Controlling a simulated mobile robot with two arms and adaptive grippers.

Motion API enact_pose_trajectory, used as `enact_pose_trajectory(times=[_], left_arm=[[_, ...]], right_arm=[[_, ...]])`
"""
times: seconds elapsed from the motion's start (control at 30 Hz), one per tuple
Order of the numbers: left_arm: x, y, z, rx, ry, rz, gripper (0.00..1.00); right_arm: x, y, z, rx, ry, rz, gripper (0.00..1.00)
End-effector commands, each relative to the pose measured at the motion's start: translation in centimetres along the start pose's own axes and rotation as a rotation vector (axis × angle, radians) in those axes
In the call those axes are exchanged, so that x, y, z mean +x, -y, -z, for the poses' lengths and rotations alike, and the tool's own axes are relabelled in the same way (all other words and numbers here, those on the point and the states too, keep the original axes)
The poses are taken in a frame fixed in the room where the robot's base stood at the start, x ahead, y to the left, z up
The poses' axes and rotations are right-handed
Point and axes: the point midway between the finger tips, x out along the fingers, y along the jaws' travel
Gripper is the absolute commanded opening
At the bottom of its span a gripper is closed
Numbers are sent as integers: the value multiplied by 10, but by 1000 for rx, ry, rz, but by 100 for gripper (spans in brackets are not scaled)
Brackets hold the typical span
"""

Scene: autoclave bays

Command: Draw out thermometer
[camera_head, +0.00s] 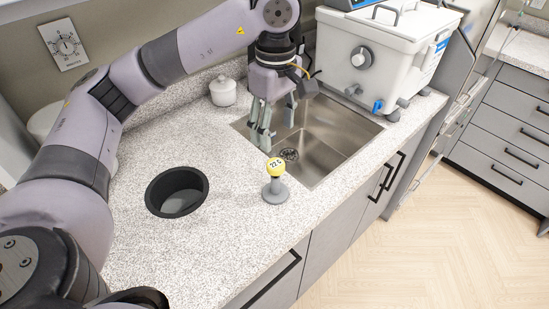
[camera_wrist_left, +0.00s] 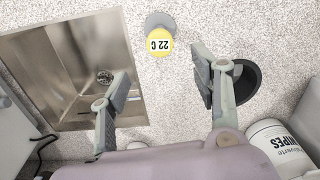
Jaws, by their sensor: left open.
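The thermometer (camera_head: 275,168) has a round yellow head marked "22 C" and stands upright in a grey round base (camera_head: 275,192) on the speckled counter, near the front edge by the sink. My left gripper (camera_head: 272,125) is open and empty, above the counter at the sink's left edge, behind and above the thermometer. In the left wrist view the yellow head (camera_wrist_left: 159,44) shows beyond and between the two spread fingers (camera_wrist_left: 165,88), apart from them. The grey base (camera_wrist_left: 158,21) is partly hidden behind the head. My right gripper is not in view.
A steel sink (camera_head: 325,150) is recessed right of the thermometer. A black round bin opening (camera_head: 177,191) lies to its left. A white lidded jar (camera_head: 222,91) stands at the back. A white water bath (camera_head: 370,60) stands beyond the sink. A wipes tub (camera_wrist_left: 278,148) shows in the wrist view.

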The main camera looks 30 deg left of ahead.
Motion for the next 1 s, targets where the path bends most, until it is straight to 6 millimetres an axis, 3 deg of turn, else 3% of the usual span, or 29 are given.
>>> enact_pose_trajectory(times=[0.23,0.5,0.7,1.0], left_arm=[[49,1,0,0,0,5,58],[93,0,0,-1,1,2,58],[108,0,0,-1,1,0,58],[110,0,0,-1,1,0,58]], right_arm=[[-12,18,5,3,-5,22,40],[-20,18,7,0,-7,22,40],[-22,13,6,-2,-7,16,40],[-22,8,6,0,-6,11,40]])
